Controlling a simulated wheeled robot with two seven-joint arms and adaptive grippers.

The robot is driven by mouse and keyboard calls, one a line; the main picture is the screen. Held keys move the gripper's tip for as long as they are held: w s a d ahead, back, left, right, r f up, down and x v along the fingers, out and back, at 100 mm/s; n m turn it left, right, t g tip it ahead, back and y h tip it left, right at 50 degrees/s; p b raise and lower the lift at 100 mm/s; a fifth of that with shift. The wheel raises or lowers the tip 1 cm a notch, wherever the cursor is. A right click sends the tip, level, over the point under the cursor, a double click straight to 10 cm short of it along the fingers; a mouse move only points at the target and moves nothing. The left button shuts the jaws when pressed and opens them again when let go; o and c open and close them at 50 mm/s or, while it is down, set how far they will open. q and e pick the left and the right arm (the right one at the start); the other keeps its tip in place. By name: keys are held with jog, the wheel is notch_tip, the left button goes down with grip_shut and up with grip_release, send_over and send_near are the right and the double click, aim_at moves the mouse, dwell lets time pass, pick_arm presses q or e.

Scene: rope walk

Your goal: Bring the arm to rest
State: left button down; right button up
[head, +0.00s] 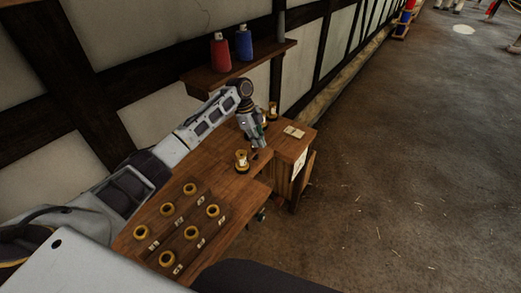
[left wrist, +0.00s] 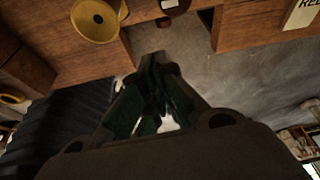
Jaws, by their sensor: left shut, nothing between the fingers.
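My left arm (head: 180,145) reaches in from the left over the wooden bench (head: 235,187). My left gripper (head: 258,143) points down above the bench, near its right part. It is shut and empty. In the left wrist view the fingers (left wrist: 155,95) meet over the bench edge and the floor. A small yellow-and-dark spool (head: 242,161) stands on the bench just left of the fingertips. It shows as a yellow disc in the left wrist view (left wrist: 96,20). My right gripper is not in view.
Several yellow rings (head: 190,189) sit in rows at the bench's near end, with small labels. A card (head: 294,132) lies on the far right bench. Open floor (head: 400,180) lies right.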

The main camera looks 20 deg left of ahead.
pick_arm(q)
jog(key=shift+a+r, duration=0.15)
jog(key=shift+r, duration=0.35)
jog(key=shift+s+f, duration=0.1)
dwell(0.3)
